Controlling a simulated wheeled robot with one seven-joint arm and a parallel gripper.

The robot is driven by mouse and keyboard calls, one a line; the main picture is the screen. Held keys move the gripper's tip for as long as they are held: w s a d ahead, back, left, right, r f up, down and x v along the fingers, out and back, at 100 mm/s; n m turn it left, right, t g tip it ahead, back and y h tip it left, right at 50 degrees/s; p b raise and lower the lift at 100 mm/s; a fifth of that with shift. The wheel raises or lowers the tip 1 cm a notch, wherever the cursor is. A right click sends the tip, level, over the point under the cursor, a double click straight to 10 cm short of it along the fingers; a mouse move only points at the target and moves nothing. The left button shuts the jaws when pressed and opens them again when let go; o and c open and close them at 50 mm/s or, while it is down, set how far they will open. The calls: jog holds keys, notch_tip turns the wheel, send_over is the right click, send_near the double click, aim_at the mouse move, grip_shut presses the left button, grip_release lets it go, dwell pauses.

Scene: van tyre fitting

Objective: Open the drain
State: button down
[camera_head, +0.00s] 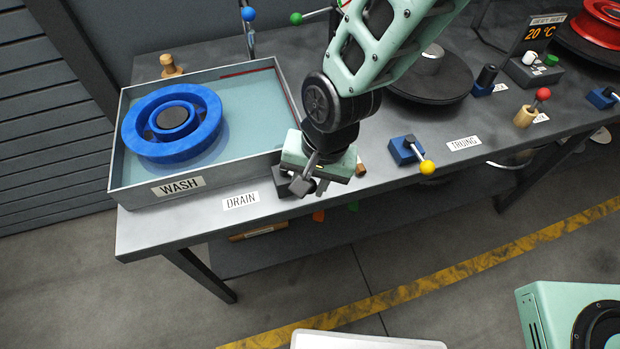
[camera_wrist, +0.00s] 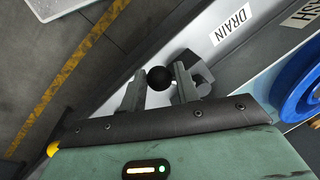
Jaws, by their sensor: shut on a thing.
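The wash tank (camera_head: 200,188) is a grey open box holding blue-green water, with a blue wheel rim (camera_head: 172,122) lying in it. A DRAIN label (camera_head: 240,201) is on the bench in front of the tank. My gripper (camera_head: 302,186) is at the bench's front edge, right of that label. In the wrist view my gripper (camera_wrist: 159,84) is shut on a black ball knob (camera_wrist: 160,77), one finger on each side. A dark grey block (camera_wrist: 198,70) is beside the knob, near the DRAIN label. The knob's lever is mostly hidden by the fingers.
Right of my gripper, a blue block with a yellow-knobbed lever (camera_head: 426,167) stands by the TRUING label (camera_head: 464,143). A red-knobbed lever (camera_head: 542,94) is farther right. A wooden peg (camera_head: 170,66) is behind the tank. Open floor lies before the bench.

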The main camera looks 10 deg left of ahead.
jog(key=shift+w+r, duration=0.2)
jog(key=shift+w, duration=0.2)
jog(key=c, duration=1.1)
grip_release()
jog(key=shift+s+f, duration=0.1)
jog(key=shift+s, duration=0.05)
jog(key=d+r, duration=0.1)
jog(key=r, duration=0.7)
jog(key=d+r, duration=0.2)
jog(key=r, duration=0.7)
jog(key=shift+s+d+b, duration=0.15)
jog(key=shift+d+b, duration=0.1)
jog(key=shift+b, duration=0.1)
